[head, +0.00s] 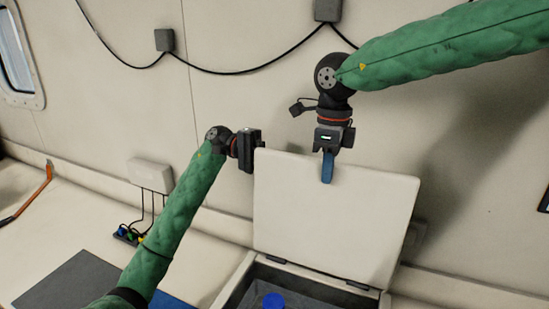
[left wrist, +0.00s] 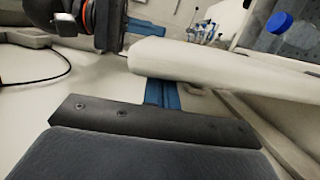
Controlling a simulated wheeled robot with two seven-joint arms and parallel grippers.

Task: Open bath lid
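The bath lid (head: 335,215) is a flat, off-white panel standing raised, near upright, on dark hinges at the back of the bath (head: 240,285). My right gripper (head: 327,168) points down at the lid's top edge, one blue finger in front of the lid's face. Whether a second finger lies behind it is hidden. My left gripper (head: 258,145) is at the lid's upper left corner, its fingers not clear there. In the left wrist view, blue finger parts (left wrist: 160,93) show beyond the dark gripper body, close to the lid's pale edge (left wrist: 220,70); their gap is not visible.
A blue-capped bottle (head: 273,300) stands in the bath; its cap also shows in the left wrist view (left wrist: 280,22). A dark mat (head: 75,283) lies on the bench at left. A white wall box (head: 150,174) with cables is behind my left arm. A cable hangs along the wall above.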

